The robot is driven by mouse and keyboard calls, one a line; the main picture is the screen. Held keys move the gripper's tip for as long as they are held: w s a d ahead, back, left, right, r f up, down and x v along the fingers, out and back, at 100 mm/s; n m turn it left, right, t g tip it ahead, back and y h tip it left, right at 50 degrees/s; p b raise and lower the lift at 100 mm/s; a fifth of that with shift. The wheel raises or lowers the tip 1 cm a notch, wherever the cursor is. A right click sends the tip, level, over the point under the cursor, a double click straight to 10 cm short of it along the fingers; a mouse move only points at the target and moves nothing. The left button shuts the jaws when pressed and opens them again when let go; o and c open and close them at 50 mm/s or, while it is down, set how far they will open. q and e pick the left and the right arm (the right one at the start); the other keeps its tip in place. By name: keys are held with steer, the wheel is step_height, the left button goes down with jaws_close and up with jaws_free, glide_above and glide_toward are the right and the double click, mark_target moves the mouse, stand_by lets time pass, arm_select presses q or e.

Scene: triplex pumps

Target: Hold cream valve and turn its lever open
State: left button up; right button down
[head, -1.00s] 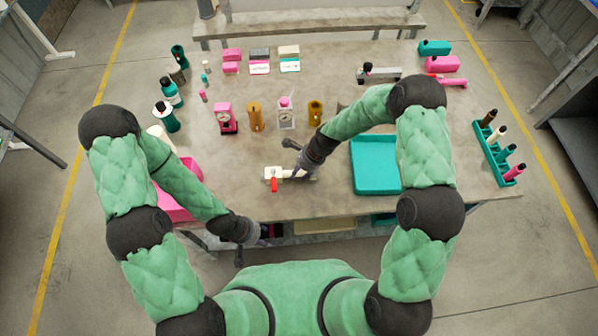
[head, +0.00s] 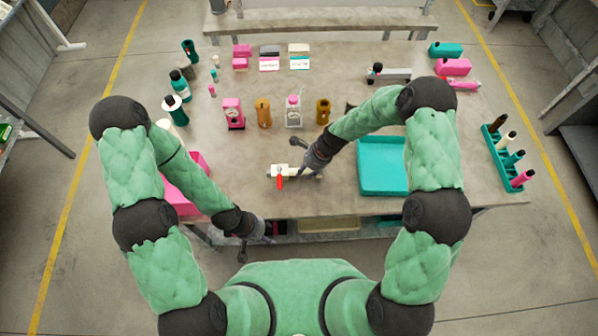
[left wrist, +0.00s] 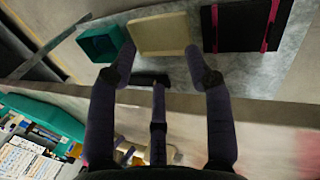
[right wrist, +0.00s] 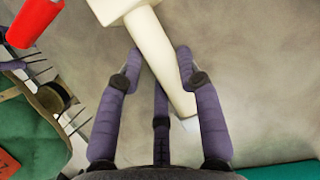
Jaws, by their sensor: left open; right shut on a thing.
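The cream valve (head: 291,170) lies on the table near its front edge, with a red lever (head: 280,182) at its left end pointing toward me. My right gripper (head: 307,173) is shut on the valve's right end. In the right wrist view, the cream pipe (right wrist: 155,50) runs between the fingers (right wrist: 160,75), and the red lever (right wrist: 32,25) shows at upper left, apart from them. My left gripper (head: 262,238) is open and empty at the table's front edge, left of and nearer me than the valve. The left wrist view shows its spread fingers (left wrist: 160,60) with nothing between them.
A teal tray (head: 382,190) is right of the valve, and a pink bin (head: 190,205) is at left beside my left arm. Pink and brown items (head: 264,113) stand behind. A shelf under the table holds bins, including a cream one (left wrist: 158,34).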

mark_target(280, 182)
arm_select(q)
steer(key=w+d+r, duration=0.1)
steer(key=w+r, duration=0.1)
steer(key=w+d+r+m, duration=0.1)
steer(key=w+r, duration=0.1)
steer(key=w+d+r+m+g, duration=0.1)
steer(key=w+r, duration=0.2)
steer(key=w+r+y, duration=0.2)
steer(key=w+r, duration=0.6)
steer(key=r, duration=0.5)
steer(key=shift+t, duration=0.4)
steer(key=d+f, duration=0.1)
steer(key=f, duration=0.2)
steer(key=d+f, duration=0.1)
steer(key=f, duration=0.7)
steer(key=shift+w+d+f, duration=0.1)
steer(key=shift+w+d, duration=0.05)
steer(key=shift+d, duration=0.25)
jaws_close()
